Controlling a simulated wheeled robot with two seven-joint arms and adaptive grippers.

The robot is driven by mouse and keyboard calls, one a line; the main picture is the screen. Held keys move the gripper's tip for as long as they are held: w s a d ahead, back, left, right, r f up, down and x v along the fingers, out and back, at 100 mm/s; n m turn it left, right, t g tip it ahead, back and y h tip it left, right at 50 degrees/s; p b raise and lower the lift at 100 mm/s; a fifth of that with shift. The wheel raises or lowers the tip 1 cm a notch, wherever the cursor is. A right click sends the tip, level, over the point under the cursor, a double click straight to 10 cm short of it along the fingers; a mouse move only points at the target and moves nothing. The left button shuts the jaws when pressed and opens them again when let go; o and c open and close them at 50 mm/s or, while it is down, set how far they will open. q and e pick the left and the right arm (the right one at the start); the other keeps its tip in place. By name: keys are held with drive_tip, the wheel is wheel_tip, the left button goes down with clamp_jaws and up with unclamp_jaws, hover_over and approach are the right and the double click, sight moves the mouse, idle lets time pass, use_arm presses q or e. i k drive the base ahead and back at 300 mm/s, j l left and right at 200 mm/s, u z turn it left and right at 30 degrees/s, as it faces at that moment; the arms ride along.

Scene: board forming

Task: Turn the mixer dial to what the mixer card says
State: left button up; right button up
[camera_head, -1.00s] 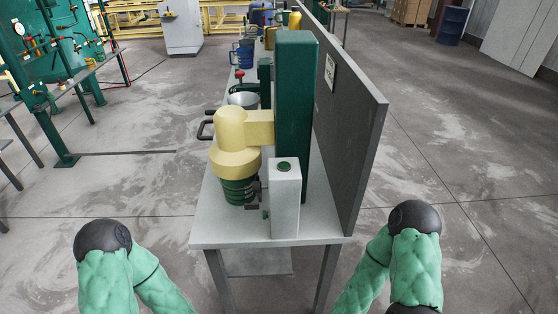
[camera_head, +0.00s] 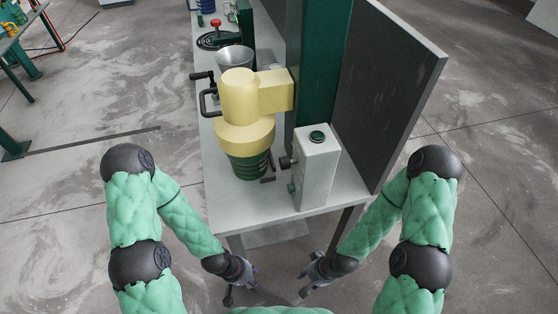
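The mixer (camera_head: 246,128) has a pale yellow head over a ribbed dark green lower part, and stands on a grey table. A light grey control box (camera_head: 317,172) stands to its right, with a green button (camera_head: 317,136) on top. A dark knob (camera_head: 286,162) sticks out of the box's left side; I cannot tell if it is the dial, and no markings are readable. No mixer card shows now. My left gripper (camera_head: 240,283) and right gripper (camera_head: 310,280) hang low in front of the table, apart from the mixer. Both are too small to tell their opening.
The grey table (camera_head: 237,206) has a clear front left corner. A dark upright panel (camera_head: 395,85) bounds its right side, beside a green column (camera_head: 318,60). A metal bowl (camera_head: 235,58) and a red-topped item (camera_head: 216,24) stand behind the mixer. The floor around is open.

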sight(285, 162)
drive_tip(key=k+j+z, duration=0.15)
drive_tip(key=j, duration=0.2)
drive_tip(key=j+z, duration=0.1)
drive_tip(key=j, duration=0.3)
drive_tip(key=k+j+z, duration=0.15)
drive_tip(key=j, duration=0.2)
drive_tip(key=k+j+z, duration=0.15)
drive_tip(key=j, duration=0.2)
drive_tip(key=k+j+z, duration=0.1)
drive_tip(key=j, duration=0.2)
drive_tip(key=i+j+z, duration=0.15)
drive_tip(key=j+z, duration=0.35)
drive_tip(key=j, duration=0.35)
drive_tip(key=j+z, duration=0.5)
drive_tip(key=j, duration=0.4)
drive_tip(key=i+j+z, duration=0.1)
drive_tip(key=j, duration=0.25)
drive_tip(key=i+j, duration=0.15)
drive_tip(key=j, duration=0.15)
drive_tip(key=i+j+z, duration=0.15)
drive_tip(key=j, duration=0.2)
drive_tip(key=j+z, duration=0.1)
drive_tip(key=j, duration=0.25)
drive_tip(key=i, duration=0.05)
